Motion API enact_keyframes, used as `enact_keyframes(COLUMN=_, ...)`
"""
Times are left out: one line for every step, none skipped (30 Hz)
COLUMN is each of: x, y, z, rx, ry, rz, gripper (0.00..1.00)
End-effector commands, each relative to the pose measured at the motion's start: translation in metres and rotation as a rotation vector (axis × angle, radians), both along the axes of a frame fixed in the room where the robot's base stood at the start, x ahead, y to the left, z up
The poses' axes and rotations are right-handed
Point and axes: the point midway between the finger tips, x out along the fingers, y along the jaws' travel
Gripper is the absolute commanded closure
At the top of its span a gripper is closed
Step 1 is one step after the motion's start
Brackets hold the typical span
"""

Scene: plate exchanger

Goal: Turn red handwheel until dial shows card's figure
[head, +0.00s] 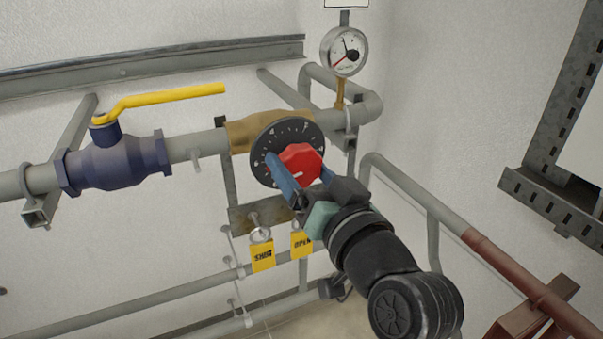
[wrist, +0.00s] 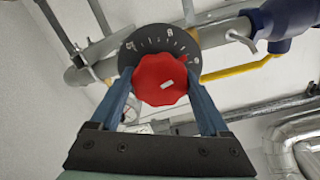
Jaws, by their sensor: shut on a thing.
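The red handwheel (head: 302,160) sits in front of a round black dial (head: 262,142) with white marks on the brass valve body. My gripper (head: 304,174) is shut on the handwheel, with one blue finger on each side of its rim. In the wrist view the handwheel (wrist: 160,78) fills the space between the fingers, and a short white mark shows on its face. The dial (wrist: 190,42) shows behind it; its figures are too small to read surely. A white sheet with a black border (head: 346,2), perhaps the card, is cut off at the top edge; no figure on it shows.
A pressure gauge (head: 344,51) stands above the pipe at upper right. A blue valve with a yellow lever (head: 165,99) is on the left. Yellow SHUT (head: 262,256) and OPEN (head: 301,244) tags hang below the dial. Grey and red-brown pipes run at right.

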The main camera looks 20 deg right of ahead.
Motion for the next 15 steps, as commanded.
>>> enact_keyframes(x=0.0, y=-0.0002, z=0.0001, rx=-0.006, ry=-0.001, rz=0.0, gripper=0.76)
enact_keyframes(x=0.0, y=-0.0001, z=0.0003, rx=-0.008, ry=-0.001, rz=0.0, gripper=0.76)
enact_keyframes(x=0.0, y=-0.0001, z=0.0004, rx=-0.01, ry=-0.001, rz=0.0, gripper=0.76)
enact_keyframes(x=0.0, y=-0.0001, z=0.0005, rx=-0.011, ry=-0.001, rz=0.0, gripper=0.76)
enact_keyframes(x=0.0, y=-0.0001, z=0.0006, rx=-0.011, ry=-0.001, rz=0.0, gripper=0.76)
enact_keyframes(x=0.0, y=-0.0001, z=0.0006, rx=-0.011, ry=-0.001, rz=0.0, gripper=0.76)
enact_keyframes(x=0.0, y=-0.0001, z=0.0006, rx=-0.011, ry=-0.001, rz=0.0, gripper=0.76)
enact_keyframes(x=0.0, y=-0.0001, z=0.0007, rx=-0.01, ry=-0.001, rz=0.0, gripper=0.76)
enact_keyframes(x=0.0, y=-0.0001, z=0.0007, rx=-0.01, ry=-0.001, rz=0.0, gripper=0.76)
enact_keyframes(x=0.0, y=-0.0001, z=0.0007, rx=-0.01, ry=-0.001, rz=0.0, gripper=0.76)
enact_keyframes(x=0.0, y=-0.0001, z=0.0007, rx=-0.01, ry=-0.001, rz=0.0, gripper=0.76)
enact_keyframes(x=0.0, y=-0.0001, z=0.0007, rx=-0.009, ry=-0.001, rz=0.0, gripper=0.76)
enact_keyframes(x=0.0, y=-0.0001, z=0.0007, rx=-0.009, ry=-0.001, rz=0.0, gripper=0.76)
enact_keyframes(x=0.0, y=-0.0001, z=0.0007, rx=-0.009, ry=-0.001, rz=0.0, gripper=0.15)
enact_keyframes(x=0.0, y=-0.0001, z=0.0007, rx=-0.009, ry=-0.001, rz=0.0, gripper=0.08)
